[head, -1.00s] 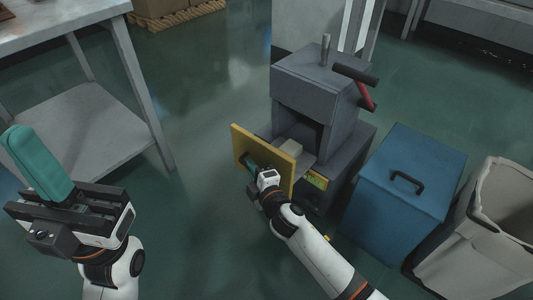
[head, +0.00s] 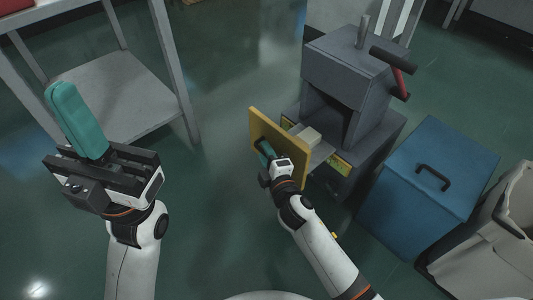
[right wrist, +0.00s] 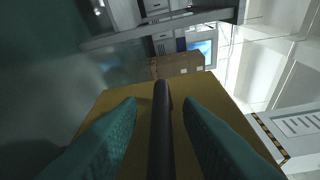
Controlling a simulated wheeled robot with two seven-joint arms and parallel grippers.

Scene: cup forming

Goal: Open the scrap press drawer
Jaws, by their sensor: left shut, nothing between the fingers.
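The scrap press (head: 345,70) is a dark grey machine right of centre. Its drawer has a yellow front panel (head: 291,165) standing out from the press body. My right gripper (head: 264,150) is at the panel's outer face. In the right wrist view its teal fingers lie on both sides of the black handle bar (right wrist: 161,130), with a small gap on each side. My left gripper (head: 78,120) is shut and empty, its teal fingers pointing up, well left of the press.
A blue bin with a black handle (head: 430,185) stands right of the press. A metal table (head: 120,90) stands at the left. Green floor is clear between table and press.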

